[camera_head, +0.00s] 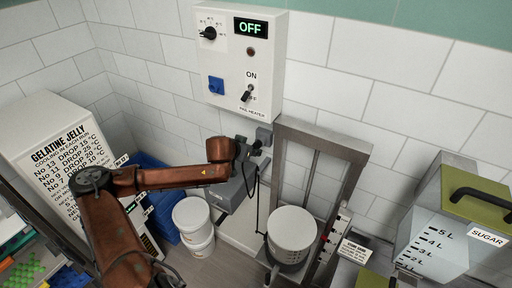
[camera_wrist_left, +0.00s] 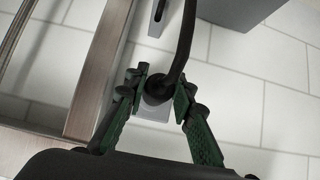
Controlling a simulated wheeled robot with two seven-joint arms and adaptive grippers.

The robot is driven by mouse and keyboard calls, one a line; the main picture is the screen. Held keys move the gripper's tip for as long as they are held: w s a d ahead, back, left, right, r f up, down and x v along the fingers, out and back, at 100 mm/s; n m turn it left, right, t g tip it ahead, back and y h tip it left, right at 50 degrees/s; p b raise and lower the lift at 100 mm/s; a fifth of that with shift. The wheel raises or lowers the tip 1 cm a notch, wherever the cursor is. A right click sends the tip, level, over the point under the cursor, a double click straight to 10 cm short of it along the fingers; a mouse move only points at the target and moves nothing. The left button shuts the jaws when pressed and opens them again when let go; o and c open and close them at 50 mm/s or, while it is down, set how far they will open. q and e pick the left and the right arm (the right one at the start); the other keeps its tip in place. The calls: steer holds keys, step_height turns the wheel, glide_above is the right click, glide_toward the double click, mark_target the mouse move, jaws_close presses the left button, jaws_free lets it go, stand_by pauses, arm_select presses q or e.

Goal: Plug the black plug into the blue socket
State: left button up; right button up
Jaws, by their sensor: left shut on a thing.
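The blue socket (camera_head: 216,85) is on the lower left of the white heater box on the wall, and nothing is in it. My left gripper (camera_head: 258,147) is below the box, near a small grey block on the wall. In the left wrist view its green fingers (camera_wrist_left: 158,92) are shut on the black plug (camera_wrist_left: 157,87), with a black cable (camera_wrist_left: 187,40) running up from it. A light grey plate (camera_wrist_left: 152,111) shows just behind the plug. I cannot tell whether the plug is touching it. In the head view the plug is mostly hidden by the gripper. My right gripper is not in view.
The heater box (camera_head: 265,45) has an OFF display (camera_head: 250,27), a knob (camera_head: 208,33) and a switch (camera_head: 247,93). A metal frame (camera_head: 322,140) with a white pot (camera_head: 292,229) stands right of the gripper. White buckets (camera_head: 192,217) stand below my arm.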

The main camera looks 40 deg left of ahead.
arm_select(q)
jaws_close()
steer(key=shift+s+d+p, duration=0.15)
steer(key=shift+s+p, duration=0.5)
steer(key=shift+s, duration=1.05)
steer(key=s+p, duration=0.2)
steer(key=s, duration=0.1)
steer(key=s+p, duration=0.1)
steer(key=s, duration=0.1)
steer(key=shift+d+p, duration=0.3)
steer(key=shift+p, duration=0.05)
steer(key=shift+w, duration=0.1)
